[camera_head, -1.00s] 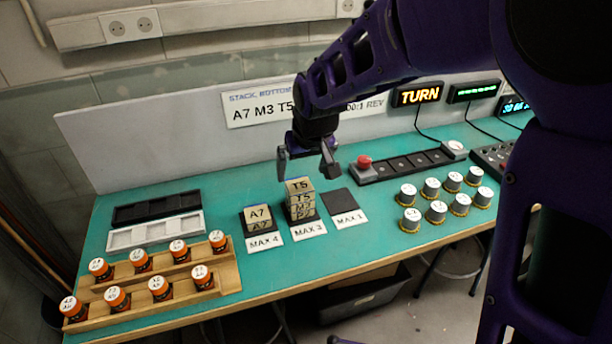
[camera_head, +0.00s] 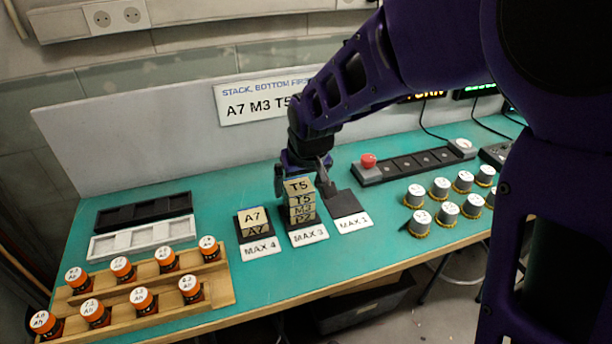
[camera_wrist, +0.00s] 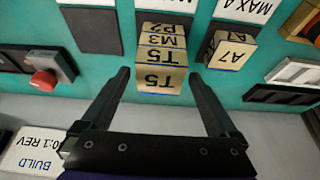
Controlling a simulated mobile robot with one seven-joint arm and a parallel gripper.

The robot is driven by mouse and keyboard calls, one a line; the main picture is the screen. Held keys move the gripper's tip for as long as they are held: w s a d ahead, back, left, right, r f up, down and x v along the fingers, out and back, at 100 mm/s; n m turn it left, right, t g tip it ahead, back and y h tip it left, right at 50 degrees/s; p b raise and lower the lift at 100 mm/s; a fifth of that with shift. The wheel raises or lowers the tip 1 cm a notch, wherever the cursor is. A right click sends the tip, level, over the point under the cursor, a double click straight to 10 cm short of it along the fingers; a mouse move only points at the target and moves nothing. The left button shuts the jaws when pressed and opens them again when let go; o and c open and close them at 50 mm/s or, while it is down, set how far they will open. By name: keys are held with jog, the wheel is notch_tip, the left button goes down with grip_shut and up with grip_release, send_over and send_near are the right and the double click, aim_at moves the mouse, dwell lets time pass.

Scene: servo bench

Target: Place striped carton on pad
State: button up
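A stack of tan cartons stands on the black MAX 3 pad (camera_head: 308,236): the T5 carton (camera_head: 298,186) is on top, with M3 and P2 labels below. An A7 carton (camera_head: 252,217) sits on the MAX 4 pad (camera_head: 259,249). The MAX 1 pad (camera_head: 344,202) is bare. Blue edging shows on cartons, but I cannot tell which one is called striped. My gripper (camera_head: 302,176) is open at the top of the stack, fingers on either side of T5. In the wrist view, the T5 carton (camera_wrist: 160,80) appears between the spread fingers (camera_wrist: 159,76), with no clear contact.
A wooden rack (camera_head: 215,274) with orange-and-black jars stands at front left, below white (camera_head: 142,240) and black trays (camera_head: 110,222). White-topped cylinders (camera_head: 447,211) stand at right. A red button (camera_head: 368,160) sits on a dark strip behind the MAX 1 pad. A sign board stands behind.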

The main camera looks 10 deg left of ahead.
aim_at(303, 186)
jog(key=shift+r, duration=0.1)
jog(key=c, duration=1.4)
jog(key=shift+o, duration=0.2)
jog(key=r, duration=0.3)
jog(key=r+p, duration=0.1)
jog(key=r, duration=0.5)
jog(key=shift+w+d+p, duration=0.25)
jog(key=shift+d+p, duration=0.05)
jog(key=shift+p, duration=0.1)
jog(key=w+d+f, duration=0.1)
jog(key=d+f, duration=0.1)
jog(key=f, duration=0.1)
jog(key=w+d+f, duration=0.2)
jog(key=d+f, duration=0.1)
jog(key=f, duration=0.1)
jog(key=w+d+f, duration=0.1)
jog(key=d+f, duration=0.2)
jog(key=shift+w+d+f+b, duration=0.25)
jog(key=shift+w+b, duration=0.1)
jog(key=shift+w, duration=0.05)
jog(key=shift+f+b, duration=0.3)
jog(key=shift+f, duration=1.7)
